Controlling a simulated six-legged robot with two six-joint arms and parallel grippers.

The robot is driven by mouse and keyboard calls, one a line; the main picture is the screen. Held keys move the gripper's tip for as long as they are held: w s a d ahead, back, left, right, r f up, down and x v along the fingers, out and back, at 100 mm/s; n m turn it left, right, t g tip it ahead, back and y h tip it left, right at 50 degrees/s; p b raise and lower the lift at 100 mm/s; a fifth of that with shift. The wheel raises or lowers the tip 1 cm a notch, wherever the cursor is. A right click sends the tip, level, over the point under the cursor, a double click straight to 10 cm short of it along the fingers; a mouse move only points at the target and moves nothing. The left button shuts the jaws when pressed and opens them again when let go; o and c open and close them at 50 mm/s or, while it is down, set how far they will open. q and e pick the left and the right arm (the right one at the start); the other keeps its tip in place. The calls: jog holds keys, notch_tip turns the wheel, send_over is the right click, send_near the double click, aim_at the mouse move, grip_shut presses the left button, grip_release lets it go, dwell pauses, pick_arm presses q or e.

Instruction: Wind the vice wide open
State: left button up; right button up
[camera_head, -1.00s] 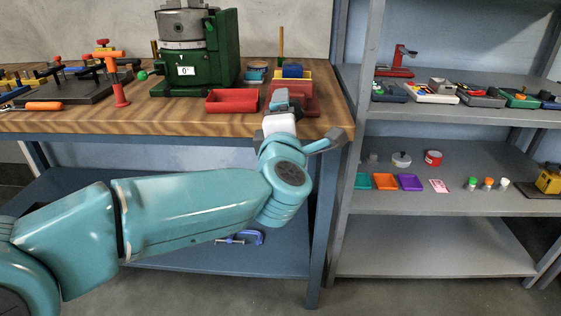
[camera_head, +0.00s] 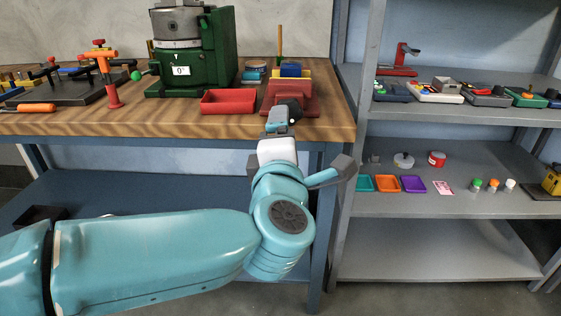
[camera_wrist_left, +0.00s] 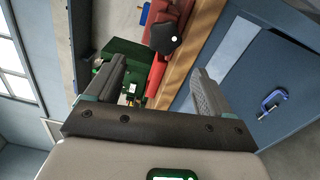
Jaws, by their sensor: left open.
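The red vice (camera_head: 306,104) sits at the front right corner of the wooden bench, with a blue block (camera_head: 291,70) and a yellow piece (camera_head: 305,76) behind it. In the left wrist view the red vice (camera_wrist_left: 184,12) shows at the top, with a dark round knob or handle hub (camera_wrist_left: 166,38) at its front. My left gripper (camera_head: 278,120) is just in front of the vice. In the left wrist view my left gripper (camera_wrist_left: 158,80) is open with nothing between its fingers, and the hub lies beyond the fingertips. My right gripper is out of view.
A red tray (camera_head: 229,102) and a green machine (camera_head: 218,55) stand left of the vice. An orange clamp (camera_head: 108,72) and a dark plate are further left. A grey shelf rack (camera_head: 450,118) with small items stands close on the right. A blue clamp (camera_wrist_left: 271,101) lies below.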

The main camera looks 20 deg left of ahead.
pick_arm(q)
jog(key=v, duration=0.6)
jog(key=shift+s, duration=0.3)
dwell(0.4)
